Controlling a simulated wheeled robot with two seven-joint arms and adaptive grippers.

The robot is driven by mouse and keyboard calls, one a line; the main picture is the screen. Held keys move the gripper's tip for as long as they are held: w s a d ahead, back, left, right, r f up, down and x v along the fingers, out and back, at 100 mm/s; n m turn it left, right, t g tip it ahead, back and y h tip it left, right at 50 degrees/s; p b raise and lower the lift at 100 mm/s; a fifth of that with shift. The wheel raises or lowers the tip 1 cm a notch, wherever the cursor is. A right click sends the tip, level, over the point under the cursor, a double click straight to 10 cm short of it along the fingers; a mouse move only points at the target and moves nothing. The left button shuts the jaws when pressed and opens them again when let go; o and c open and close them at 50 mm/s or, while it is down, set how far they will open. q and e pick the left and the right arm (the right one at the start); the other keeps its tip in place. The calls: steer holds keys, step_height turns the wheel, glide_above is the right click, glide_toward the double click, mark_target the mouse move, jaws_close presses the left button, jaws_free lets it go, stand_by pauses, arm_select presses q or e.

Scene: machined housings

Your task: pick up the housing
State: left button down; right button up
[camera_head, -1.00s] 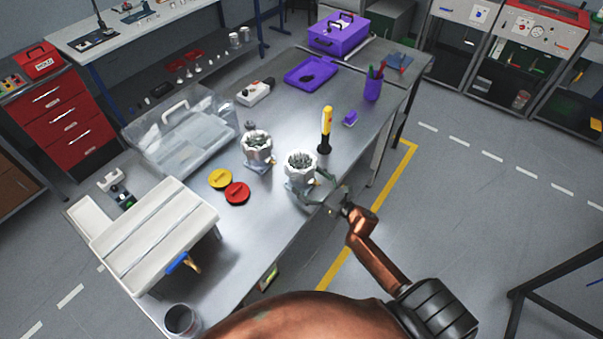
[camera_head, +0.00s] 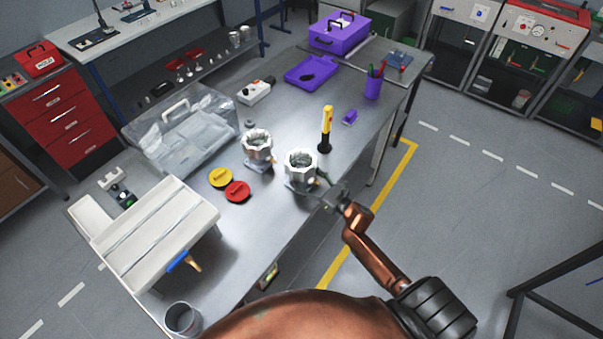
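Two pale grey, ribbed, round machined housings stand upright on the metal workbench. The nearer housing (camera_head: 300,165) is at the middle, and the other housing (camera_head: 258,147) is just to its left and farther back. My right gripper (camera_head: 318,189) comes in from the lower right, with its fingers at the lower right side of the nearer housing. The housing partly hides the fingers, so I cannot tell whether they grip it or stand open around it. The nearer housing shows no clear gap above the bench. My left gripper is not in view.
A yellow disc (camera_head: 220,177) and a red disc (camera_head: 237,191) lie left of the nearer housing. A yellow-and-black screwdriver (camera_head: 326,130) stands behind it. A clear case (camera_head: 185,135) and a white box (camera_head: 155,235) occupy the left. The front right bench edge is close to my gripper.

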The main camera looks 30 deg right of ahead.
mark_target(295, 172)
steer(key=c, duration=0.9)
steer(key=shift+w+r, duration=0.1)
steer(key=shift+r, duration=0.05)
steer(key=shift+c, duration=0.6)
steer(key=shift+r, duration=0.1)
steer(key=shift+r, duration=0.25)
step_height(295, 172, up, 2)
steer(key=shift+r, duration=0.2)
steer(key=a+r, duration=0.1)
steer(key=r, duration=0.1)
steer(key=s+a+r, duration=0.1)
steer(key=a+r, duration=0.1)
steer(key=a+r+p, duration=0.1)
steer(key=a+r, duration=0.1)
steer(key=shift+s+r, duration=0.15)
steer(key=shift+s, duration=0.2)
steer(key=s+a+r+p, duration=0.2)
steer(key=a+r+p, duration=0.4)
steer(key=a+r, duration=0.2)
steer(key=shift+s+a+r+p, duration=0.2)
steer(key=shift+s+r+p, duration=0.1)
steer(key=shift+r, duration=0.5)
